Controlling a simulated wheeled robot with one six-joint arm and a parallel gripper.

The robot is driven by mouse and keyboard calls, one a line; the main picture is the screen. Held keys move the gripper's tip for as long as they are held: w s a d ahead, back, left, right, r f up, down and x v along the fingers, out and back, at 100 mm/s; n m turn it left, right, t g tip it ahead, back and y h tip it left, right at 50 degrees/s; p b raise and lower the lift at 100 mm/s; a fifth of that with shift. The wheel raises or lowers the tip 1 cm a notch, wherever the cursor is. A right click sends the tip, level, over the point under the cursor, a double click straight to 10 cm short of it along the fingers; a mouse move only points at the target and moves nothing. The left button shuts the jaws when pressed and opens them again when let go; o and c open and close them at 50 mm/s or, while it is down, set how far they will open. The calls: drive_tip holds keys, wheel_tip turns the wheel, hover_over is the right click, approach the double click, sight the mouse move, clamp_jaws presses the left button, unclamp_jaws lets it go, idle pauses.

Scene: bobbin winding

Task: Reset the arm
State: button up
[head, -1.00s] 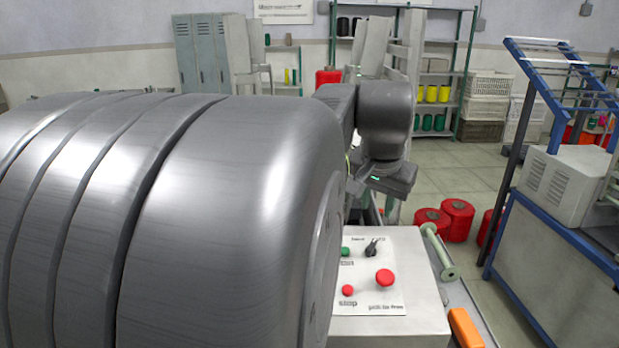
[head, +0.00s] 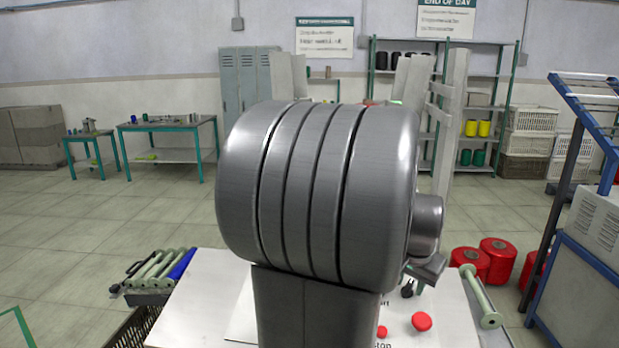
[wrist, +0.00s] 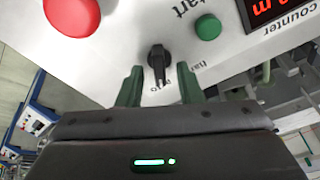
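My gripper (wrist: 159,72) shows in the wrist view with its two green fingers apart and nothing held. The black selector knob (wrist: 157,60) of the control panel lies between the fingertips in that picture, with a gap on each side; whether the fingers are level with it I cannot tell. In the head view my grey arm fills the middle and hides most of the gripper and part of the panel (head: 455,325). The knob also shows there (head: 407,290), just below the dark end of my arm.
The panel also bears a red button (wrist: 72,14), a green button (wrist: 207,27) and a counter display (wrist: 265,10). Bobbins (head: 160,272) lie at the left, and red spools (head: 498,258) stand on the floor at the right. A blue-framed machine (head: 590,230) stands far right.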

drive_tip(key=shift+r, duration=0.15)
drive_tip(key=v, duration=1.3)
drive_tip(key=x, duration=1.3)
drive_tip(key=shift+f, duration=0.2)
drive_tip(key=shift+s+r+n, duration=0.1)
drive_tip(key=shift+n, duration=1)
drive_tip(key=n+y, duration=0.1)
drive_tip(key=n, duration=0.4)
drive_tip(key=shift+n+t, duration=0.3)
drive_tip(key=shift+r+n, duration=0.15)
drive_tip(key=shift+n, duration=0.15)
drive_tip(key=v, duration=1.2)
drive_tip(key=shift+r, duration=0.3)
drive_tip(key=shift+s+d+f, duration=0.1)
drive_tip(key=shift+s, duration=0.05)
